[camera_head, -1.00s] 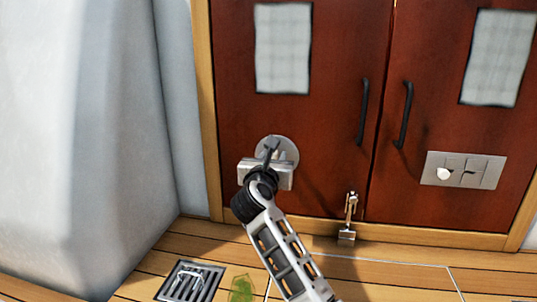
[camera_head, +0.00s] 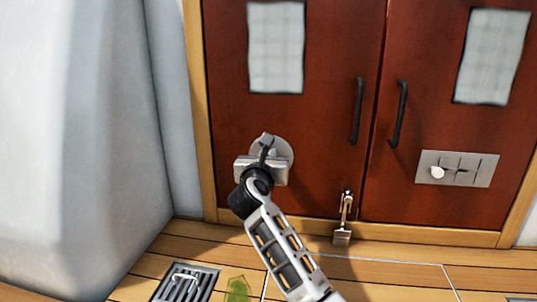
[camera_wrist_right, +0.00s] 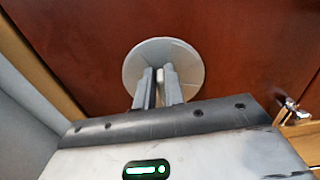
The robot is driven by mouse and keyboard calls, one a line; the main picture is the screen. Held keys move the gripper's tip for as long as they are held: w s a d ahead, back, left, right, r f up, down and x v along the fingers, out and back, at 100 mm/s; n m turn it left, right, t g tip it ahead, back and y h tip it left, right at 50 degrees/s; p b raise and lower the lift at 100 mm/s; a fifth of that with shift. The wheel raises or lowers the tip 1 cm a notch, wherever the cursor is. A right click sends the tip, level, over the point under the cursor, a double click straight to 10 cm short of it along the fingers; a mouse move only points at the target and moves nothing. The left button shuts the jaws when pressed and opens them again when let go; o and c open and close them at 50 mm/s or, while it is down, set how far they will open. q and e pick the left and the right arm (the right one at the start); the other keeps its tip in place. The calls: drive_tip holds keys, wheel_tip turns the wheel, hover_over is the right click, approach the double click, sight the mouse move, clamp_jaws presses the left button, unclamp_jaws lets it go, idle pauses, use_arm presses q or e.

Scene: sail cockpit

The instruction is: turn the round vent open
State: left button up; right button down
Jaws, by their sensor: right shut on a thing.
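The round vent (camera_head: 284,147) is a pale grey disc low on the left red-brown door. In the right wrist view the vent (camera_wrist_right: 190,58) faces me, with its lower middle hidden behind my fingers. My right gripper (camera_head: 267,148) is at the vent's front. In the right wrist view the gripper's fingers (camera_wrist_right: 160,75) are close together at the disc's middle, shut on a thin part there that is the vent's grip. How far the vent is turned cannot be told. My left gripper is not in view.
The double doors have black handles (camera_head: 358,110) and a latch (camera_head: 343,215) at their foot. A switch plate (camera_head: 480,168) sits on the right door. A floor grate (camera_head: 187,283) and a green patch (camera_head: 237,289) lie on the planks. A white wall (camera_head: 70,130) stands close at left.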

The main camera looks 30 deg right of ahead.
use_arm(q)
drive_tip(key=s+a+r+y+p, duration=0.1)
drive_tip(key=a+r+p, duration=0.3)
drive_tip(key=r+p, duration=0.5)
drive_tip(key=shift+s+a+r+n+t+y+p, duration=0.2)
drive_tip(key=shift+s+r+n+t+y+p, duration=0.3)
drive_tip(key=shift+p, duration=0.6)
use_arm(e)
drive_tip(key=n, duration=0.6)
drive_tip(key=a+n, duration=0.1)
drive_tip(key=n, duration=0.1)
drive_tip(key=shift+w+f+n, duration=0.3)
drive_tip(key=shift+w+n, duration=0.1)
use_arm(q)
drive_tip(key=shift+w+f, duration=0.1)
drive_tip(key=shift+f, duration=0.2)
use_arm(e)
drive_tip(key=c, duration=1.5)
unclamp_jaws()
drive_tip(key=shift+a, duration=0.1)
